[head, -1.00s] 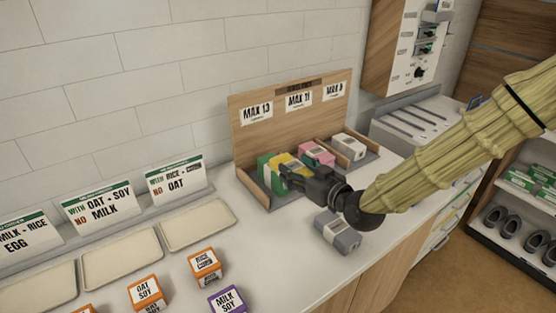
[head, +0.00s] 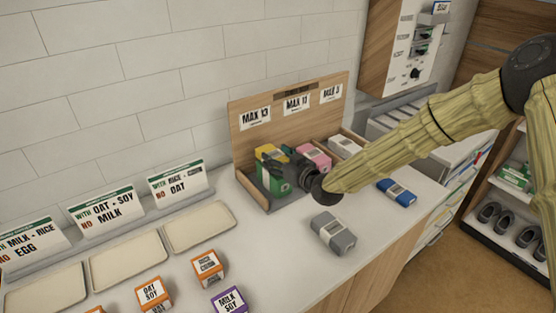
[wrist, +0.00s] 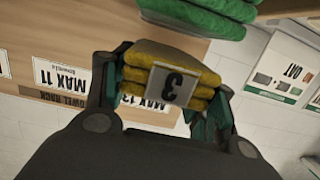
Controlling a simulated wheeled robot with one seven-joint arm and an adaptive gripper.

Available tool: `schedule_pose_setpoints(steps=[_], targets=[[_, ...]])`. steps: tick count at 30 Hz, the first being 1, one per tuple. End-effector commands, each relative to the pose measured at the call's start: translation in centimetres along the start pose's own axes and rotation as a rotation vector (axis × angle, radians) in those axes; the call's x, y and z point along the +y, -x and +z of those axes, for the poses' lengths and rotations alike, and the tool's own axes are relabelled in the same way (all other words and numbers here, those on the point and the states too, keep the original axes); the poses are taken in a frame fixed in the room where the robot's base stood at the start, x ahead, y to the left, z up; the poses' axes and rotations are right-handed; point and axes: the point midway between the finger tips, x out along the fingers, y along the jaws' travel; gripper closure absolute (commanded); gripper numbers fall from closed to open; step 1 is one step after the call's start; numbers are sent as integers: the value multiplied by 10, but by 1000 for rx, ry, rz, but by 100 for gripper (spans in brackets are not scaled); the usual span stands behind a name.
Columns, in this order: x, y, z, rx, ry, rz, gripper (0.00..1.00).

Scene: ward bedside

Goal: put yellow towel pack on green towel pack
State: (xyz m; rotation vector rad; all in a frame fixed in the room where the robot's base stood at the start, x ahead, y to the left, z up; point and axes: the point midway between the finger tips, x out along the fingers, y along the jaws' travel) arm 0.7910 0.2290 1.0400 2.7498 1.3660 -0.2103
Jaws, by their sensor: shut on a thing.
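The yellow towel pack (wrist: 168,75), with a label reading 3, is between the fingers of my gripper (wrist: 163,82) in the wrist view. My gripper is shut on it. The green towel pack (wrist: 205,12) shows at the top edge of the wrist view, apart from the yellow pack in the picture. In the head view my gripper (head: 283,168) is at the left bay of the wooden rack, in front of the green pack (head: 281,188). It hides most of the yellow pack there, so I cannot tell the height between the packs.
The wooden rack (head: 245,122) has MAX labels on its back board. A pink pack (head: 316,158) and a white pack (head: 345,147) sit in its other bays. A grey pack (head: 333,234) and a blue pack (head: 397,192) lie on the counter. Trays and small boxes stand left.

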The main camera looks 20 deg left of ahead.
Motion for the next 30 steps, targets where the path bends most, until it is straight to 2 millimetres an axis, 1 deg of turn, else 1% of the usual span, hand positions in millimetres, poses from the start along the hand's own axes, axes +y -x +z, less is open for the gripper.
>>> schedule_pose_setpoints(steps=[6,20,21,23,24,25,30], targets=[[0,-2,15,1,0,1,69],[0,-3,21,1,1,1,69],[0,-3,21,1,1,1,42],[0,-3,20,1,1,1,31],[0,-3,20,1,1,1,24],[0,-3,20,1,1,1,22],[0,-3,20,1,1,1,22]])
